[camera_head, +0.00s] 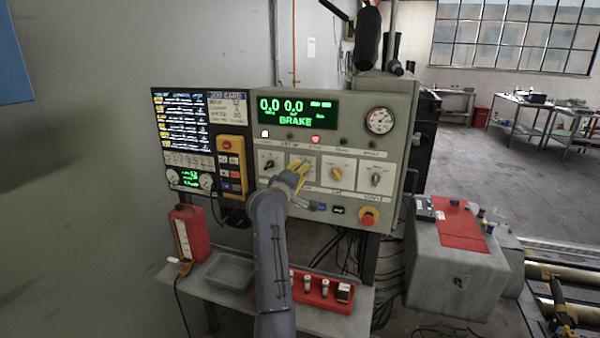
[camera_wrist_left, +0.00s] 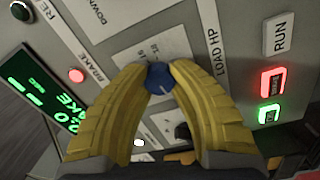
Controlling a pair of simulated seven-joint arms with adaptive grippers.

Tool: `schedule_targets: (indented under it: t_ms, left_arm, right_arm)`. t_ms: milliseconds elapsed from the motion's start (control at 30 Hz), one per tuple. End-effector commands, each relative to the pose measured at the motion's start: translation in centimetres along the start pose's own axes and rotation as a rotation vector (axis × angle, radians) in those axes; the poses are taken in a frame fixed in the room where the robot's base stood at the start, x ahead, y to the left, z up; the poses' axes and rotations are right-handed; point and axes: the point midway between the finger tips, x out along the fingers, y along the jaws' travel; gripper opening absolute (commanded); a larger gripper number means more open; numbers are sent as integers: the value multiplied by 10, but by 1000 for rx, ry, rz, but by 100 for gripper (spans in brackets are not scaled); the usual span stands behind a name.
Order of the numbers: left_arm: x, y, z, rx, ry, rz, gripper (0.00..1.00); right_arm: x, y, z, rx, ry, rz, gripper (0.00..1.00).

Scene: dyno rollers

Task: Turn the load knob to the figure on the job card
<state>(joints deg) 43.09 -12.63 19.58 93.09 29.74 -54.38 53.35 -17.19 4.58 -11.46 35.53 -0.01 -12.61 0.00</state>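The console's load knob is a blue knob (camera_wrist_left: 158,78) on a white dial plate (camera_wrist_left: 150,45) marked LOAD HP in the left wrist view. Its pale pointer mark points toward the lower right of that view; the scale figures are too small to read. My left gripper (camera_wrist_left: 158,70) has its yellow fingertips on either side of the knob, apparently touching it. In the head view my left gripper (camera_head: 293,176) covers the knob. The job card (camera_head: 227,106) is at the console's upper left; its figures are too small to read surely. My right gripper is not in view.
A green display (camera_head: 297,109) reads 0.0, 0.0 and BRAKE. A yellow-marked knob (camera_head: 336,174) and a grey knob (camera_head: 375,180) sit to the right of my gripper. A red stop button (camera_head: 368,217) is below them. A shelf (camera_head: 205,284) with a red tray (camera_head: 322,296) lies below.

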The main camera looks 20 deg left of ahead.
Motion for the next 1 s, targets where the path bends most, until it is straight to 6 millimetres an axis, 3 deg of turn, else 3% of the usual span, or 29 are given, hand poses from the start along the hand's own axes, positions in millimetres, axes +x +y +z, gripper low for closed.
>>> schedule_targets:
  t_ms: [33, 267, 667, 1000]
  left_arm:
    - [1, -6, 7, 0, -12, -11, 26]
    - [0, -3, 4, 0, -6, -5, 53]
    - [-7, -1, 2, 0, -2, 0, 53]
    - [-59, -1, 2, 0, -1, 0, 53]
  right_arm:
    - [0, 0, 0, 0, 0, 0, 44]
    - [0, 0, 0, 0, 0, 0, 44]
    - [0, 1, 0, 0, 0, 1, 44]
    - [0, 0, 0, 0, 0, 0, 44]
